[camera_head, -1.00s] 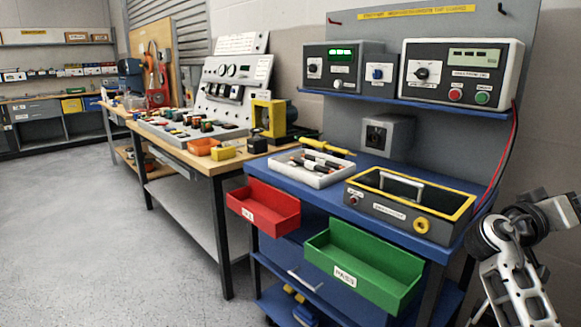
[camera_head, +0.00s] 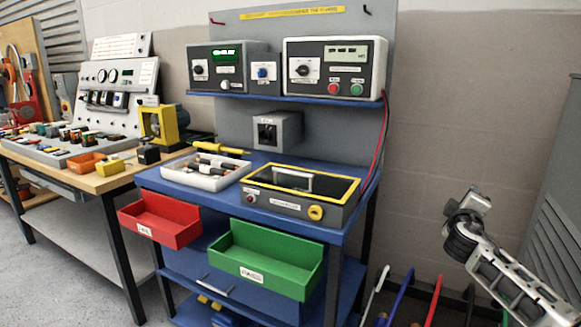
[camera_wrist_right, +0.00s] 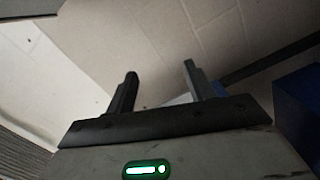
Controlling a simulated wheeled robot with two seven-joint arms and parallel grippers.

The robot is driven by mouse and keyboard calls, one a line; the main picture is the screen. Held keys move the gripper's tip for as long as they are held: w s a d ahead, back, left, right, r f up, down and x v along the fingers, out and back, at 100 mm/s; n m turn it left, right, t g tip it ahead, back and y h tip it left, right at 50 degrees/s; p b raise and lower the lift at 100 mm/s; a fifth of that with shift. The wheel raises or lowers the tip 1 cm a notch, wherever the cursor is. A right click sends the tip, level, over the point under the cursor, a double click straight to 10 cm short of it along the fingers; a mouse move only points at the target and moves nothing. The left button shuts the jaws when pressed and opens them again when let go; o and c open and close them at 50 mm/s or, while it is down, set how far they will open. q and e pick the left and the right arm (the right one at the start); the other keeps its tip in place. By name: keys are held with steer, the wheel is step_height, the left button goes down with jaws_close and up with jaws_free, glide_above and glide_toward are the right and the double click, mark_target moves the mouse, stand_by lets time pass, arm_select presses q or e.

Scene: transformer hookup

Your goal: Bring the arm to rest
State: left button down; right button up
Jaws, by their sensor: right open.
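My right arm (camera_head: 490,255) comes in at the lower right of the head view, clear of the blue bench and in front of the bare wall. Its gripper is hard to make out there. In the right wrist view the right gripper (camera_wrist_right: 160,84) is open, its two dark fingers well apart, with nothing between them but wall behind. A green status light glows on its body. My left gripper does not show in either view.
A blue bench (camera_head: 328,233) carries a white tray (camera_head: 222,184) and a yellow-rimmed box (camera_head: 290,212). Red (camera_head: 175,237) and green (camera_head: 290,278) bins stick out in front. Coloured rods stand low at right. A grey slatted panel (camera_head: 560,215) is at the far right.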

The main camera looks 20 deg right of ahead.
steer(key=w+a+f+n+t+y, duration=0.1)
steer(key=w+a+f+t+y, duration=0.25)
steer(key=w+a+y, duration=0.35)
steer(key=s+a+f+n+g+y, duration=0.1)
steer(key=s+a+f+y, duration=0.3)
steer(key=a+f, duration=0.6)
steer(key=s+a+f+g+y, duration=0.1)
steer(key=s+a+f+y, duration=0.35)
steer(key=a, duration=0.75)
arm_select(q)
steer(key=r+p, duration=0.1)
steer(key=p, duration=0.2)
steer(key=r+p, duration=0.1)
steer(key=p, duration=0.2)
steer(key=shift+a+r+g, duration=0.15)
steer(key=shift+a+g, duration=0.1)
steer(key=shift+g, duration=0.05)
arm_select(e)
steer(key=s+a+f+m+g+y, duration=0.1)
steer(key=s+a+m+y, duration=0.1)
steer(key=s+a, duration=1.6)
steer(key=a+m, duration=0.1)
steer(key=a, duration=0.2)
steer(key=shift+s+f, duration=0.25)
steer(key=shift+s, duration=0.1)
